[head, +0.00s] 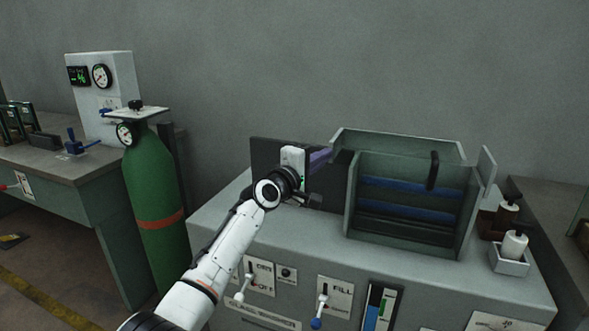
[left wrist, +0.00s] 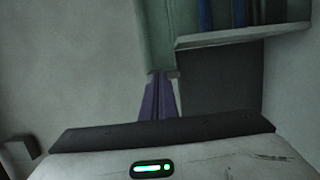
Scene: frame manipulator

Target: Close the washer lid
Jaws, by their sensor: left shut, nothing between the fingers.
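The washer (head: 410,240) is a grey-green housing on the bench, with blue bars inside showing through its open front. A pale green panel (head: 400,143), apparently the lid, stands raised and tilted at the top; a dark handle (head: 434,172) shows near it. My left gripper (head: 322,157) has purple fingers, shut and empty, at the washer's upper left side. In the left wrist view the fingers (left wrist: 160,98) reach the lower edge of a green panel (left wrist: 155,35); I cannot tell whether they touch it. My right gripper is out of view.
A dark upright plate (head: 265,155) stands behind my left wrist. Levers (head: 317,322) and a gauge panel are on the bench front. A green gas cylinder (head: 155,195) and another bench (head: 75,175) stand left.

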